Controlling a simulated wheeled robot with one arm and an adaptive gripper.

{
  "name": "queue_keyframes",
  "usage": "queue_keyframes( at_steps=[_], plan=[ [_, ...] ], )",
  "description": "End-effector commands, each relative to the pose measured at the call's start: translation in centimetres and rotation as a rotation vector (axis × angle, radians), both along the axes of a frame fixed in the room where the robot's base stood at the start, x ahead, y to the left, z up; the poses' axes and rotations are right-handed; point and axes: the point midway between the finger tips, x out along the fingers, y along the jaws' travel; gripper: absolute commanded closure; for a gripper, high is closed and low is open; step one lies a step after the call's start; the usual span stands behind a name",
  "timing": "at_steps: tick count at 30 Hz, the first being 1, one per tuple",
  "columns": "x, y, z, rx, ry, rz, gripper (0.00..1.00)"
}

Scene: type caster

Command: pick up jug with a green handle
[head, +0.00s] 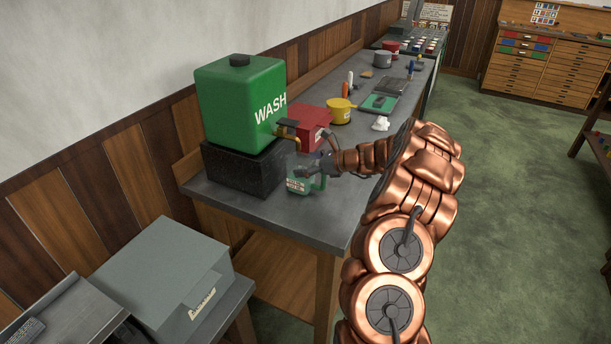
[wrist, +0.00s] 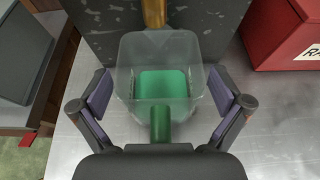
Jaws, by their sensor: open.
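The jug (wrist: 188,88) is clear with a green handle (wrist: 160,124), and green shows in its bottom. In the wrist view it stands upright on the grey bench, with the handle towards me. My gripper (wrist: 162,105) is open, with one finger on each side of the jug and handle; I see gaps between the fingers and the jug walls. The brass spout (wrist: 154,12) is right behind or above the jug's far rim.
The green WASH tank (head: 235,100) stands on a black block (head: 240,167) behind the jug. A red box (head: 300,125) is close by, with a yellow pot (head: 340,112) beyond. A grey case (head: 160,275) stands at lower left. The bench (head: 300,213) is clear in front.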

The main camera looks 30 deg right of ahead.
Motion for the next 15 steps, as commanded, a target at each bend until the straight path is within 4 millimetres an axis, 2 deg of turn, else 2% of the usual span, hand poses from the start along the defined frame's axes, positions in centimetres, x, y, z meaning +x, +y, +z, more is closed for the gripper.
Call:
queue_keyframes(
  at_steps=[5, 15],
  plan=[
    [-0.02, -0.02, -0.01, 0.000, 0.000, 0.000, 0.01],
    [-0.03, -0.03, -0.03, 0.000, 0.000, 0.000, 0.36]
  ],
)
